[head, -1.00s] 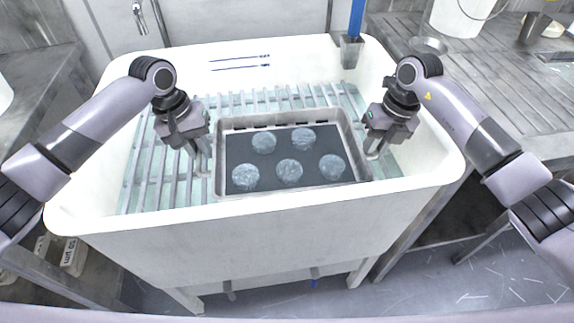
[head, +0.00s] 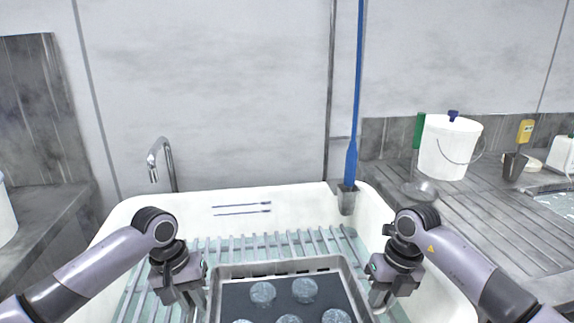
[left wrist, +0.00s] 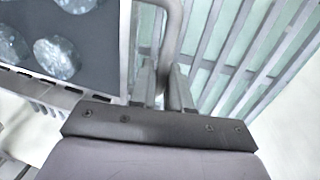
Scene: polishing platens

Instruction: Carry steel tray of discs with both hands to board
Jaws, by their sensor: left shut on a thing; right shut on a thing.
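The steel tray (head: 240,270) has a dark mat and carries pale, frosted round discs (head: 305,290). It is over the slatted rack in the white sink, and its near part is cut off by the lower edge of the head view. My left gripper (head: 202,300) is shut on the handle at the tray's left side. The left wrist view shows its fingers (left wrist: 165,88) closed around the bent steel handle (left wrist: 174,30) beside the tray wall. My right gripper (head: 378,302) is shut on the handle at the right side. I cannot tell whether the tray touches the rack.
The white sink (head: 130,212) surrounds the tray. A grooved draining surface (head: 480,222) lies to the right, with a white bucket (head: 447,148) and a steel dish (head: 420,190) at its back. A tap (head: 160,160) and a blue-handled tool (head: 352,150) stand behind the sink.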

